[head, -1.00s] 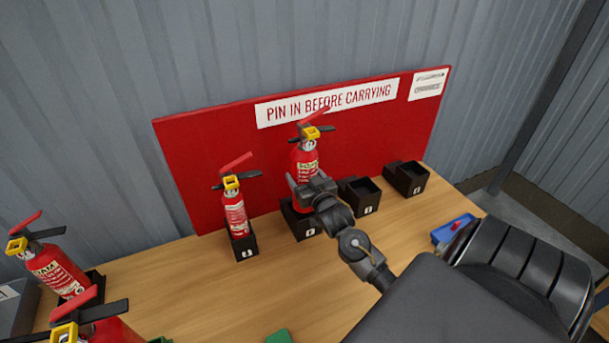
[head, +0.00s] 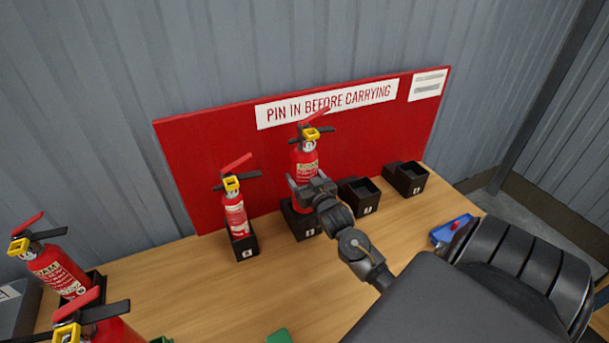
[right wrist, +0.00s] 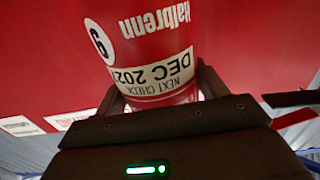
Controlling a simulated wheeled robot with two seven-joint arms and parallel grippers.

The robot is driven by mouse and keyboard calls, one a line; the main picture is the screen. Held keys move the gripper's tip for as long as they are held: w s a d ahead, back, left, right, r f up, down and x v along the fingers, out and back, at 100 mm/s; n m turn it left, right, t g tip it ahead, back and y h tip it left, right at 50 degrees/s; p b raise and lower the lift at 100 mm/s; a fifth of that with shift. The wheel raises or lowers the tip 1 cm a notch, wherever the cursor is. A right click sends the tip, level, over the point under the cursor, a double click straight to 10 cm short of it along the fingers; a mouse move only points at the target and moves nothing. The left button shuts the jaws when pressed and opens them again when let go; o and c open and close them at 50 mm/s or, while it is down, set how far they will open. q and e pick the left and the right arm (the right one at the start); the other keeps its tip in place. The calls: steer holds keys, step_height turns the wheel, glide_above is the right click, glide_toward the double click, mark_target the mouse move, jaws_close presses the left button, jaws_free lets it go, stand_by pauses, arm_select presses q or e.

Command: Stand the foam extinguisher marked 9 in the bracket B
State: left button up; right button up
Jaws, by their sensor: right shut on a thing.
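The red foam extinguisher (head: 305,160), with a yellow collar and black handle, is upright over the second bracket from the left (head: 306,225). My right gripper (head: 304,183) is shut around its lower body. The gripper and bracket rim hide its base, so I cannot tell how deep it sits. In the right wrist view the extinguisher (right wrist: 150,55) is between the fingers, with a round number mark and upside-down lettering; I cannot surely tell 9 from 6. The bracket's small white label is too small to read. My left gripper is not in view.
Another extinguisher (head: 235,212) stands in the leftmost bracket (head: 245,246). Two brackets to the right, one (head: 362,194) and another (head: 406,179), are empty. Two more extinguishers, one (head: 55,268) behind another (head: 110,330), are at the left. A blue item (head: 445,233) lies at the right.

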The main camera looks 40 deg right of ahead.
steer(key=shift+f+b, duration=1.5)
steer(key=shift+f, duration=0.85)
stand_by(1.8)
stand_by(0.3)
steer(key=o, duration=1.6)
steer(key=shift+s+a, duration=0.1)
steer(key=shift+c, duration=0.2)
steer(key=shift+f, duration=0.55)
steer(key=b+v, duration=0.2)
steer(key=v, duration=0.8)
steer(key=shift+s+r, duration=0.4)
steer(key=shift+r, duration=0.05)
